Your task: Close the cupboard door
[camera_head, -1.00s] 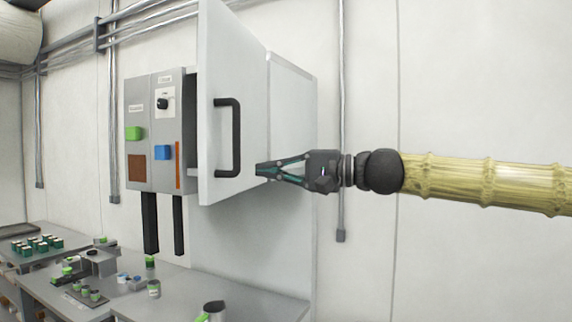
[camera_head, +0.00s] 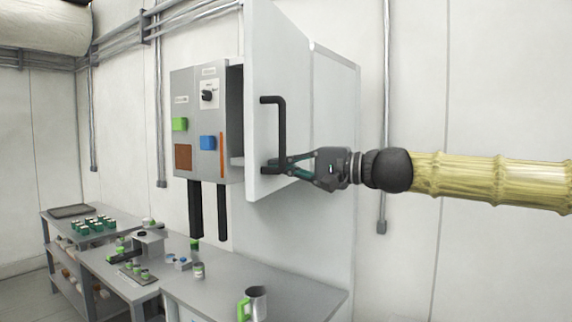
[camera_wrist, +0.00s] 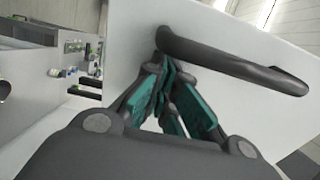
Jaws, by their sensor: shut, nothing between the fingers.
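The cupboard door (camera_head: 300,75) is a white panel standing open, with a dark bar handle (camera_head: 281,125) upright on its face. The cupboard's inside shows only as a narrow dark gap left of the door. My gripper (camera_head: 272,167) is shut and empty, with its fingertips at the lower end of the handle. In the wrist view the handle (camera_wrist: 235,66) crosses in front of the white door (camera_wrist: 130,30), and the fingertips (camera_wrist: 165,62) are close to one end of it. I cannot tell whether they touch it.
A grey control box (camera_head: 195,125) with green and blue buttons is on the wall left of the door. Below is a grey bench (camera_head: 215,290) with a green-handled mug (camera_head: 253,303) and small parts. A vertical pipe (camera_head: 384,110) runs on the wall behind my arm.

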